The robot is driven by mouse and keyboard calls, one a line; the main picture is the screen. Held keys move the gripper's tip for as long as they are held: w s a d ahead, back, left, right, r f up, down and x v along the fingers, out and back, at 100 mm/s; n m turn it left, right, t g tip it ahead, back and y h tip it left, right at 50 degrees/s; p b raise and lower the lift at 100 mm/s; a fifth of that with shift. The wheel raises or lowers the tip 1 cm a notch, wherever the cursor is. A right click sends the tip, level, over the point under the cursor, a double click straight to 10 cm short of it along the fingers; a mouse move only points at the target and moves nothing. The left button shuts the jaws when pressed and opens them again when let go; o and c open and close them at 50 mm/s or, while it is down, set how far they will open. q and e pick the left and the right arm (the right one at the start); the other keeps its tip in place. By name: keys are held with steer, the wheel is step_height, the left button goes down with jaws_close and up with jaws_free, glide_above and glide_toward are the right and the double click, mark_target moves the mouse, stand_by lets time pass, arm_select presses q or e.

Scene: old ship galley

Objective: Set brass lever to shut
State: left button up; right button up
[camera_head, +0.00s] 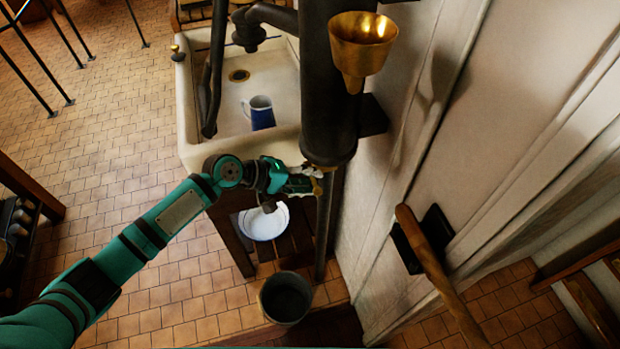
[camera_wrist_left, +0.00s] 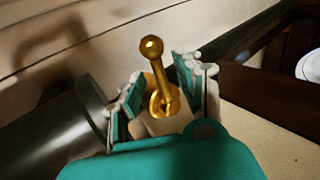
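The brass lever (camera_wrist_left: 159,72) shows in the left wrist view as a short rod with a ball end, rising from a brass ring-shaped base. My left gripper (camera_wrist_left: 157,92) is open, with one finger on each side of the lever; I cannot tell whether either finger touches it. In the head view my left gripper (camera_head: 303,183) is at the lower end of the dark upright pump cylinder (camera_head: 328,100). There only a small bit of brass shows by the fingertips, and the lever is mostly hidden. My right gripper is not in view.
A pale sink (camera_head: 215,135) with a blue and white mug (camera_head: 260,113) stands behind the gripper. A brass funnel (camera_head: 362,42) is above on the right. A white basin (camera_head: 264,222) and a dark bucket (camera_head: 285,298) are below. A wooden handle (camera_head: 440,275) juts out at right.

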arm_select(q)
steer(key=v, duration=1.1)
steer(key=shift+a, duration=0.1)
steer(key=w+a+f+n+t+y+b, duration=0.1)
steer(key=a+f+y, duration=0.15)
steer(key=f, duration=0.55)
steer(key=w+a+f+t+y, duration=0.15)
steer(key=a+f, duration=0.25)
steer(key=f, duration=0.4)
steer(key=s+a+f+y+b, duration=0.1)
steer(key=s+a+f+y, duration=0.15)
steer(key=f, duration=0.55)
steer(key=s+a+f+y, duration=0.1)
steer(key=s+a+f, duration=0.3)
steer(key=f, duration=0.4)
steer(key=s+a+f+m+g+y+b, duration=0.1)
steer(key=s+a+f+m+g+y, duration=0.2)
steer(key=s+f, duration=1.45)
steer(key=s+d+f+m+g, duration=0.1)
steer(key=s+f+m, duration=0.1)
steer(key=s, duration=0.8)
steer(key=s+d+f+m+g, duration=0.1)
steer(key=s+f+m, duration=0.1)
steer(key=s, duration=0.9)
steer(key=shift+d+f+m+g+b, duration=0.25)
steer(key=shift+m+g+b, duration=0.05)
steer(key=shift+g, duration=0.05)
